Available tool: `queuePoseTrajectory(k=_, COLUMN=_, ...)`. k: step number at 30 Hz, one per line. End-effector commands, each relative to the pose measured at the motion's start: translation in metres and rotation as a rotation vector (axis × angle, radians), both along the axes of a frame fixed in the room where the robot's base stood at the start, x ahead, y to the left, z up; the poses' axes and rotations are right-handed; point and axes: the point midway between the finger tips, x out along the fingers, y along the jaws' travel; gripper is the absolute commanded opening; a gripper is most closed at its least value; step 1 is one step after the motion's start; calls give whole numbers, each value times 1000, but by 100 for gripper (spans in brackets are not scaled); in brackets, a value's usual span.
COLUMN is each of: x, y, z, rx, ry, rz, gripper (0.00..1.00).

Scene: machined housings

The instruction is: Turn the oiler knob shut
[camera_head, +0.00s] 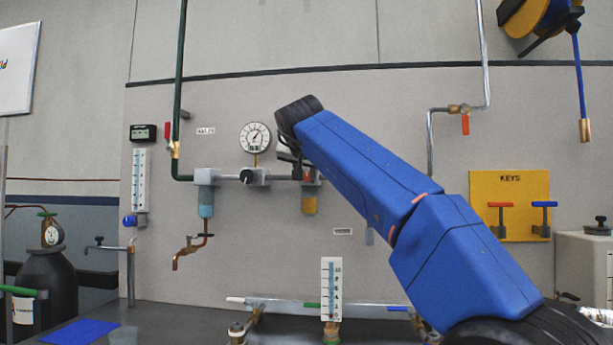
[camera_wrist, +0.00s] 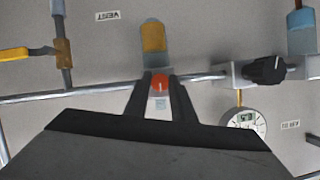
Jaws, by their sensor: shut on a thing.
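The oiler (camera_head: 309,204), with its amber bowl, hangs from the pipe on the wall panel, right of the gauge. In the wrist view, which is upside down, its amber bowl (camera_wrist: 153,38) is above the fingers. The oiler knob (camera_wrist: 160,84) is round and orange-red with a pale mark. My gripper (camera_wrist: 160,78) has its two dark fingers on either side of the knob, shut on it. In the head view my gripper (camera_head: 305,172) is at the oiler's top, and my arm mostly hides the knob.
Left along the pipe are a regulator with a black knob (camera_head: 247,176), a round gauge (camera_head: 255,137) and a blue-bowled filter (camera_head: 206,204). A yellow key board (camera_head: 510,204) is at the right.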

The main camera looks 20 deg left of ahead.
Motion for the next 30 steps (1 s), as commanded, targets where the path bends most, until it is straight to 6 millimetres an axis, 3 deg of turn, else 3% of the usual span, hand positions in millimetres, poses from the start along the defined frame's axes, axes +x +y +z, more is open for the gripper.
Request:
queuePoseTrajectory(k=9, x=1, y=0, z=-1, rx=-2, ry=0, rz=0, gripper=0)
queuePoseTrajectory(k=10, x=1, y=0, z=-1, rx=-2, ry=0, rz=0, gripper=25)
queuePoseTrajectory(k=12, x=1, y=0, z=-1, rx=-2, ry=0, rz=0, gripper=41)
queuePoseTrajectory(k=23, x=-2, y=-1, z=1, rx=-1, ry=-1, rz=0, gripper=41)
queuePoseTrajectory(k=30, x=-27, y=-9, z=12, rx=-1, ry=-2, rz=1, gripper=41)
